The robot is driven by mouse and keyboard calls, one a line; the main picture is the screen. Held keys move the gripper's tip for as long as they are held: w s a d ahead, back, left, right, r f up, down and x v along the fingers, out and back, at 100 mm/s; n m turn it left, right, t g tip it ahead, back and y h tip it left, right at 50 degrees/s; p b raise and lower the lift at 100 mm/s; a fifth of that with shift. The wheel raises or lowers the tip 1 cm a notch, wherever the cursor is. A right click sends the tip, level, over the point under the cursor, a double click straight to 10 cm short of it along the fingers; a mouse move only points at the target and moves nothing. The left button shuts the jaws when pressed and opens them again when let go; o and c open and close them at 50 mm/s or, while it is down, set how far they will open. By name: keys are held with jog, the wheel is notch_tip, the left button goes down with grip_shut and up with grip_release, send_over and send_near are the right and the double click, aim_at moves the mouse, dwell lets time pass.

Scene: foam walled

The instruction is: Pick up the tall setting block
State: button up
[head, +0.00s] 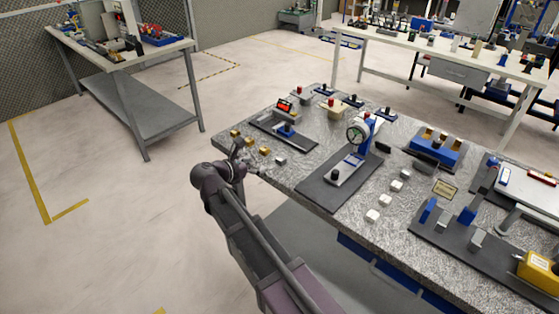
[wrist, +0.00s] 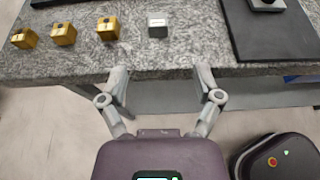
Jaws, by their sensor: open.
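A row of small blocks lies near the edge of the granite table (head: 300,170). A silver block (wrist: 157,25) stands at the row's right end in the wrist view and also shows in the head view (head: 281,160). Brass blocks (wrist: 107,28) (wrist: 64,34) (wrist: 24,38) stand to its left. I cannot tell for certain which one is the tall setting block. My gripper (wrist: 162,72) is open and empty at the table's edge, its fingers spread apart. The silver block is ahead of the gap between the fingertips, not between them.
A dark plate with a dial gauge stand (head: 358,135) is right of the blocks. A dark tray with a blue part (head: 286,130) lies behind them. Several white blocks (head: 385,199) stand farther right. The granite just around the silver block is bare.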

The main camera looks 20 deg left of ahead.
aim_at(279, 160)
jog(key=shift+s+a, duration=0.1)
jog(key=shift+a, duration=0.05)
jog(key=shift+f, duration=0.1)
jog(key=b+x, duration=0.3)
jog(key=x, duration=0.4)
jog(key=shift+a, duration=0.1)
jog(key=shift+w+d+f, duration=0.15)
jog(key=shift+w+d, duration=0.1)
jog(key=shift+w, duration=0.3)
jog(key=shift+b+x, duration=1.15)
jog(key=shift+x, duration=1.45)
jog(key=shift+d, duration=0.1)
